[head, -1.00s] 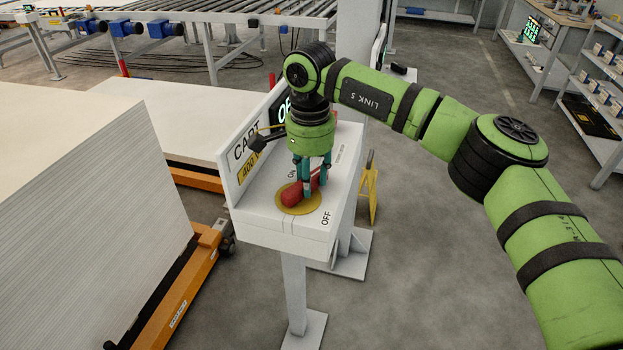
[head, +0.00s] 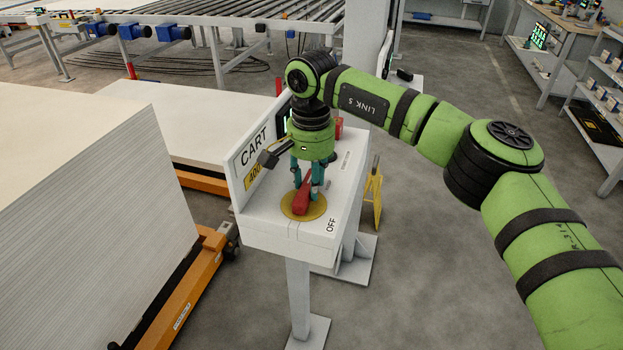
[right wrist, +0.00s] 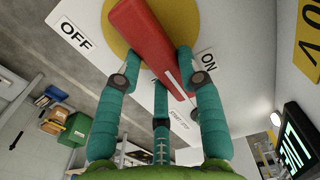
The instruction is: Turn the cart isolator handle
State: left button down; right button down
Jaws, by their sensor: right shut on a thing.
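The red isolator handle (head: 303,199) sits on a round yellow plate (head: 293,213) on top of the white CART box (head: 285,233). My right gripper (head: 308,188) comes down from above with its teal fingers on both sides of the handle and is shut on it. In the right wrist view the handle (right wrist: 150,42) runs between the fingertips (right wrist: 160,82). Its white-striped end lies between the OFF label (right wrist: 75,35) and the ON label (right wrist: 208,62), closer to ON. In the head view the gripper hides part of the handle. My left gripper is not in view.
An upright CART panel (head: 255,150) stands along the box's left side. A lit display (right wrist: 297,140) is mostly hidden in the head view. A tall white board stack (head: 100,220) on an orange cart (head: 190,285) stands left.

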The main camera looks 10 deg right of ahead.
jog(key=c, duration=0.8)
grip_release()
jog(key=shift+r, duration=0.2)
notch_tip(320, 180, up, 12)
jog(key=shift+a+f, duration=0.1)
jog(key=shift+f, duration=0.1)
